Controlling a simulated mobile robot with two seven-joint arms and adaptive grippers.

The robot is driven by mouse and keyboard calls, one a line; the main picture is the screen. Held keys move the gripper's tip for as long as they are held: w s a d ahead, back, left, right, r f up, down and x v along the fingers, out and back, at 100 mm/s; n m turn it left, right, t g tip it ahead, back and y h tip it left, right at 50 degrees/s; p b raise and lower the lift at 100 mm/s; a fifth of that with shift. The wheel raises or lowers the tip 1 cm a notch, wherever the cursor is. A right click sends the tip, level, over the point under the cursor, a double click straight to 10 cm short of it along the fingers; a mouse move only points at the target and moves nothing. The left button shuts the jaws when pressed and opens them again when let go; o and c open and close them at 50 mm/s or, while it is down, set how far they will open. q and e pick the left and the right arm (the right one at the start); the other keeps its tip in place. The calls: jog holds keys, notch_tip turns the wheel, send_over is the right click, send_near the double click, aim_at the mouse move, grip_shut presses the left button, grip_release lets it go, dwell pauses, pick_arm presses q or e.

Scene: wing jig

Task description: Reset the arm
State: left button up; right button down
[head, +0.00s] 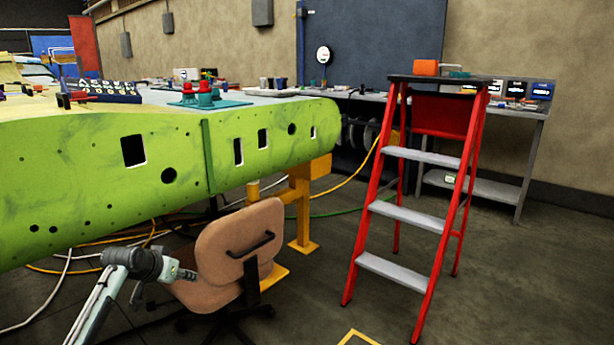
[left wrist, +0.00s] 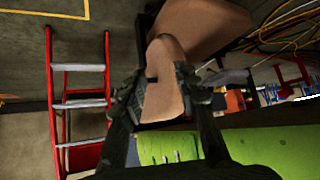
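My left arm comes in at the lower left of the head view, with its gripper (head: 182,274) beside the tan chair (head: 240,240). In the left wrist view the two dark fingers of the left gripper (left wrist: 165,97) stand apart. The chair (left wrist: 205,22) shows beyond and between them, and I see nothing clearly clasped. Whether a finger touches the chair I cannot tell. My right gripper is in neither view.
A long green wing panel (head: 90,180) runs along the left on a yellow stand (head: 300,205). A red stepladder (head: 372,210) stands right of centre. A workbench (head: 530,120) lies behind it. Cables cross the floor under the wing. Open floor lies at front right.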

pick_arm(q)
jog(key=w+a+r+t+y, duration=0.25)
jog(key=a+r+y, duration=0.25)
jog(key=a, duration=0.4)
jog(key=s+d+f+g+h, duration=0.1)
jog(key=s+d+f+g, duration=0.15)
jog(key=s+f, duration=0.85)
jog(key=s+d+f+g, duration=0.2)
jog(key=s+d+f, duration=0.2)
jog(key=s+f, duration=0.75)
jog(key=s+d+f+g, duration=0.2)
jog(key=s+d+f, duration=0.1)
jog(key=s+f, duration=0.7)
jog(key=s+d+f+g+h, duration=0.1)
jog(key=s+d+f+g, duration=0.1)
jog(key=s+f, duration=0.7)
jog(key=s+d, duration=0.1)
jog(key=s, duration=0.7)
jog(key=shift+s+f+g+h, duration=0.15)
jog(key=shift+f+g+h, duration=0.15)
jog(key=shift+f, duration=0.05)
jog(key=shift+d, duration=0.1)
